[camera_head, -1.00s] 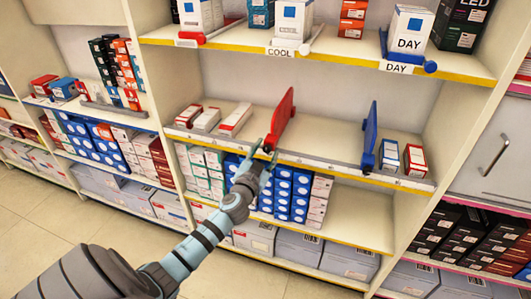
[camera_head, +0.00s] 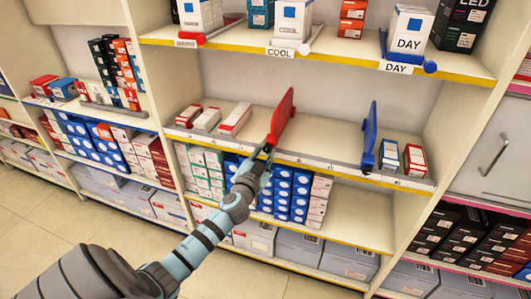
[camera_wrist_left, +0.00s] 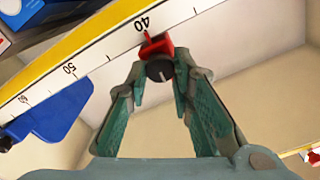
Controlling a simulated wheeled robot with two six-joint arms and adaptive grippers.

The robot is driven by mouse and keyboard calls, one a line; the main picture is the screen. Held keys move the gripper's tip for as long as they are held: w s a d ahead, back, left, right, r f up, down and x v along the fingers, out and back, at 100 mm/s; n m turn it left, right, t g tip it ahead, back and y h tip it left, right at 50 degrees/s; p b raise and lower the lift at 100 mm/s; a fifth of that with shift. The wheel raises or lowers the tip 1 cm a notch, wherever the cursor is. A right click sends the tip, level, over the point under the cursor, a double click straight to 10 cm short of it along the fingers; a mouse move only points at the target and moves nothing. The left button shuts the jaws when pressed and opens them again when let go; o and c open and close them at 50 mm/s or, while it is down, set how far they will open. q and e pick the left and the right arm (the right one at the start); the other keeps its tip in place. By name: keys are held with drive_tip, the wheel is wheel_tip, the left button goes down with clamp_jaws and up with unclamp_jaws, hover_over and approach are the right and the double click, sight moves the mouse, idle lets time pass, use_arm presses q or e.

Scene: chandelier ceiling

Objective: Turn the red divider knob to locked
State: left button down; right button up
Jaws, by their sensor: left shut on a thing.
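The red divider (camera_head: 284,114) stands upright on the middle shelf, and its red foot (camera_wrist_left: 155,46) shows by the 40 mark in the left wrist view. In front of that foot is a dark round knob (camera_wrist_left: 160,69) with a pale line on its face. My left gripper (camera_head: 266,153) is at the shelf's front edge, at the lower front end of the red divider. In the left wrist view its fingertips (camera_wrist_left: 160,80) are shut on the knob, one on each side. In the head view the gripper hides the knob. My right gripper is not in view.
A blue divider (camera_head: 369,138) stands to the right on the same shelf, with small boxes (camera_head: 414,160) beyond it. White and red boxes (camera_head: 234,120) lie left of the red divider. The shelf between the dividers is clear.

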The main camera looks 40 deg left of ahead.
use_arm(q)
drive_tip(key=m, duration=0.3)
drive_tip(key=shift+m, duration=0.4)
drive_tip(key=m+p, duration=0.1)
drive_tip(key=m, duration=0.3)
drive_tip(key=shift+d+f+m, duration=0.1)
drive_tip(key=shift+m, duration=0.2)
drive_tip(key=m, duration=0.4)
drive_tip(key=shift+m+p, duration=0.3)
drive_tip(key=shift+f+m+p, duration=0.15)
drive_tip(key=shift+m+p, duration=0.15)
drive_tip(key=shift+m, duration=1.6)
drive_tip(key=c, duration=1.4)
unclamp_jaws()
